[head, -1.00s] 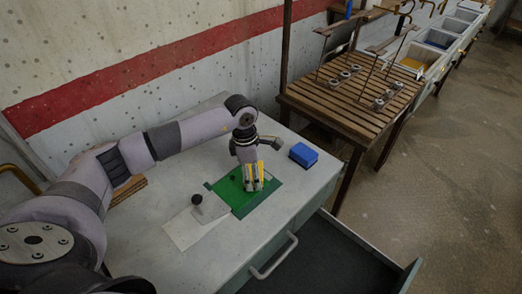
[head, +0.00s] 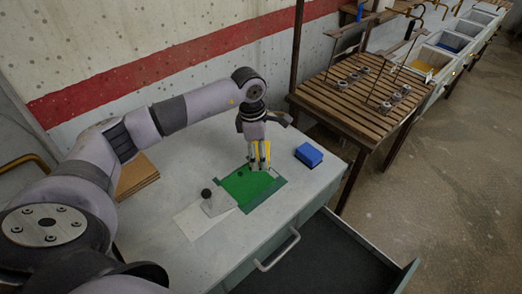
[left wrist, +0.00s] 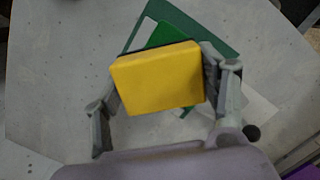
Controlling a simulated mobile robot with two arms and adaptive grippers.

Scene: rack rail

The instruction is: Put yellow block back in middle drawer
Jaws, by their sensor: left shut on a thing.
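My left gripper (head: 259,164) is shut on the yellow block (left wrist: 158,78), with one finger on each side of it. In the head view the fingers largely hide the block. They hold it above the far part of the green mat (head: 247,190) on the grey worktop (head: 310,190). In the left wrist view the block covers part of the green mat (left wrist: 215,32). An open drawer (head: 330,258) with a dark inside and a metal handle (head: 278,252) sticks out at the front of the worktop. It looks empty where visible. My right gripper is not in view.
A blue block (head: 308,154) lies right of the mat. A white plate (head: 203,216) with a black knob (head: 206,194) is at its left. Brown boards (head: 135,176) lie near the wall. A slatted wooden table (head: 355,95) stands beyond. The worktop's right front corner is clear.

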